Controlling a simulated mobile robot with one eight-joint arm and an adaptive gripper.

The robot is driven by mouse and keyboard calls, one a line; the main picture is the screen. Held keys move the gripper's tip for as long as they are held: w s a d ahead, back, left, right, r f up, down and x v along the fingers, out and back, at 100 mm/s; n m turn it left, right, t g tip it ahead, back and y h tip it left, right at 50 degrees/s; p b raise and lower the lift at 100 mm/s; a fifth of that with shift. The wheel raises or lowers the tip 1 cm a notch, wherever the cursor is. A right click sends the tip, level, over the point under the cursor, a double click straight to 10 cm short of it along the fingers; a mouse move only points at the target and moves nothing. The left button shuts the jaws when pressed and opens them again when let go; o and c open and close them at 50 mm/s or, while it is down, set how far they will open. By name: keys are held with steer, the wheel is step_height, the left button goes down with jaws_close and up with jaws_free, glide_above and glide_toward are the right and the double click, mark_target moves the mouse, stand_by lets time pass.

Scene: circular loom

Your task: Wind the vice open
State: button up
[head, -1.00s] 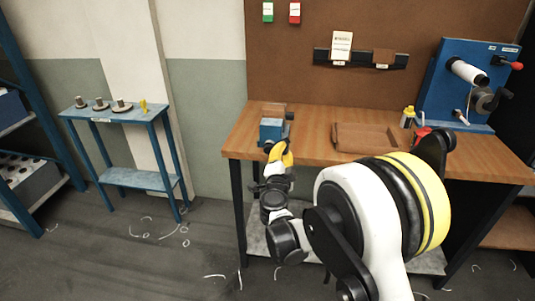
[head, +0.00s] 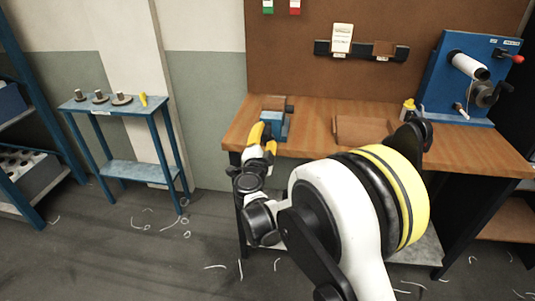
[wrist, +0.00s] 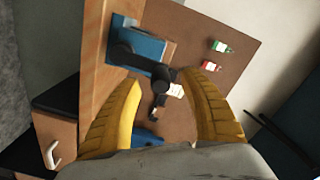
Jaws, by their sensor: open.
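The blue vice (head: 275,125) sits at the left front edge of the wooden workbench, partly hidden by my gripper in the head view. In the wrist view the vice's blue body (wrist: 146,44) shows beyond my fingertips, with a dark screw end and handle (wrist: 130,58) in front of it. My gripper (head: 263,138) has yellow fingers and is at the vice's front. In the wrist view my gripper (wrist: 160,80) is open, its fingers spread wide with the dark handle ahead of the gap. I cannot tell whether a finger touches the handle.
The workbench (head: 475,150) carries a brown tray (head: 362,131), a yellow-topped bottle (head: 408,108) and a blue machine with a crank (head: 485,94). A blue side table (head: 118,108) with several small parts stands to the left. Floor between them is clear except for scattered curls.

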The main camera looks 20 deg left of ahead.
steer(key=b+v, duration=0.1)
steer(key=v, duration=0.6)
steer(key=shift+s, duration=0.25)
